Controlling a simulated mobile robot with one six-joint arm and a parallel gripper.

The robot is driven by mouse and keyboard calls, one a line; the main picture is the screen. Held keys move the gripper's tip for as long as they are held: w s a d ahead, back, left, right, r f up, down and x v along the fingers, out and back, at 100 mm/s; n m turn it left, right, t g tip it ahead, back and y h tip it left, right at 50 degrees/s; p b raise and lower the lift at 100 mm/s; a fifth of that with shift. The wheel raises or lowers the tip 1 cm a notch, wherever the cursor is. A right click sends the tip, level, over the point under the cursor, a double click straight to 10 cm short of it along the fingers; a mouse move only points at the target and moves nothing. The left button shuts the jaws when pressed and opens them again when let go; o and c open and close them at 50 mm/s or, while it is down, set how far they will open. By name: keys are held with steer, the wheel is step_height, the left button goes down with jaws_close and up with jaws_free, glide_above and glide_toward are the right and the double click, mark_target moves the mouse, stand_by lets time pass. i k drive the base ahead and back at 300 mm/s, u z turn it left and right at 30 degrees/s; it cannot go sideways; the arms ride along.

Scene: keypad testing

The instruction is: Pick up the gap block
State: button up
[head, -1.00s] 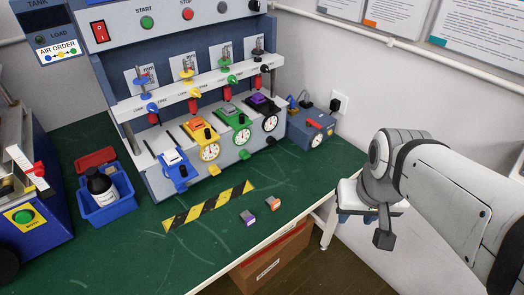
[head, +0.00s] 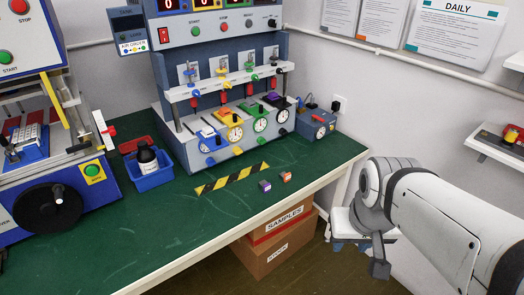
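Two small dark blocks lie close together on the green bench top, near its front edge. One block (head: 265,186) has a purple and white label, and the other block (head: 286,176) to its right has an orange and white label. The labels are too small to read, so I cannot tell which is the gap block. My arm comes in from the right, and my gripper (head: 380,268) hangs low in front of it, off the bench and well right of both blocks. Its fingers are not clear enough to tell open from shut.
A yellow-black striped strip (head: 232,178) lies left of the blocks. The test rig (head: 212,100) with coloured gauges stands behind. A blue bin (head: 150,179) holds a dark bottle. Cardboard boxes (head: 262,258) sit under the bench. The green bench top (head: 150,235) is clear at front left.

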mark_target(265, 187)
steer(key=u, duration=0.1)
steer(key=i, duration=1)
steer(key=u, duration=0.05)
